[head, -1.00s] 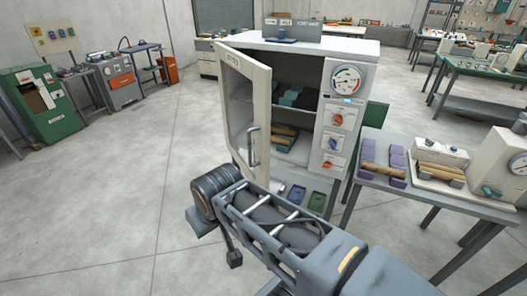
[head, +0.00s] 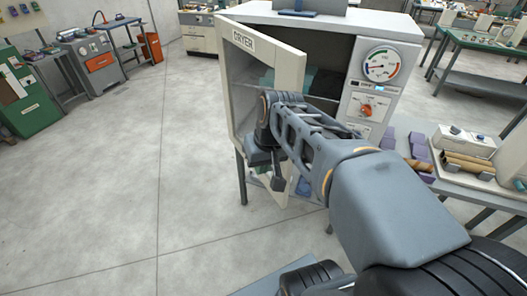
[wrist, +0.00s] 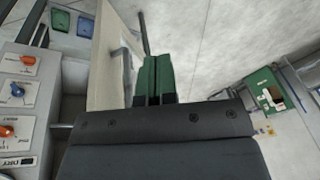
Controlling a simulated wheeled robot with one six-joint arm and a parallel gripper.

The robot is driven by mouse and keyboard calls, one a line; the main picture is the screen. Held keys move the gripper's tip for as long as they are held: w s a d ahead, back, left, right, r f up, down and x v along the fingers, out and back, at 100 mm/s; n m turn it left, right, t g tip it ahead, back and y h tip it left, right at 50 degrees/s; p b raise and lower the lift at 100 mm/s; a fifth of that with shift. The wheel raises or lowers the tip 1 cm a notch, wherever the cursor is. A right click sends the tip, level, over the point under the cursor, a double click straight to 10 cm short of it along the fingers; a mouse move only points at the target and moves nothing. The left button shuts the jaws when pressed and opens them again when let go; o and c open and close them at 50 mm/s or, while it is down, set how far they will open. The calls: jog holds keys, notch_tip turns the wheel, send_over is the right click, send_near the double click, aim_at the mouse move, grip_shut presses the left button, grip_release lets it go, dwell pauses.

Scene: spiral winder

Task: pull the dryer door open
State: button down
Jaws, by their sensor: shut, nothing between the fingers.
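The dryer (head: 335,22) is a white cabinet on legs, with a dark inside showing. Its door (head: 289,58), labelled DRYER, is hinged at the left and stands partly open. My arm covers the middle of the door and its handle in the head view. In the wrist view the pale door (wrist: 103,80) runs along the left of my gripper (wrist: 155,57). The metal handle (wrist: 127,65) stands just left of the green fingertips. The fingers are shut together with nothing between them. Whether they touch the handle is unclear.
The control panel (head: 372,85), with gauge and knobs, is on the dryer's right. A side table (head: 487,192) with rolls and purple blocks stands close at the right. A green cabinet (head: 28,100) and a grey machine (head: 88,68) stand far left. The floor left of the dryer is clear.

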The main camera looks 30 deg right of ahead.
jog(key=w+d+f+y+b, duration=0.1)
jog(key=w+d+y, duration=0.2)
jog(key=d, duration=0.3)
jog(key=w+d+g+y+b, duration=0.1)
jog(key=w+d+y, duration=0.15)
jog(key=d, duration=0.35)
jog(key=w+d+f+y+b, duration=0.1)
jog(key=w+d+y, duration=0.25)
jog(key=d, duration=0.25)
jog(key=a+f+p, duration=0.1)
jog(key=a+f, duration=0.2)
jog(key=a, duration=0.2)
jog(key=w+a+f+h+p, duration=0.1)
jog(key=a+f, duration=0.2)
jog(key=a, duration=0.3)
jog(key=shift+w+f+m, duration=0.25)
jog(key=shift+f+m, duration=0.05)
dwell(0.5)
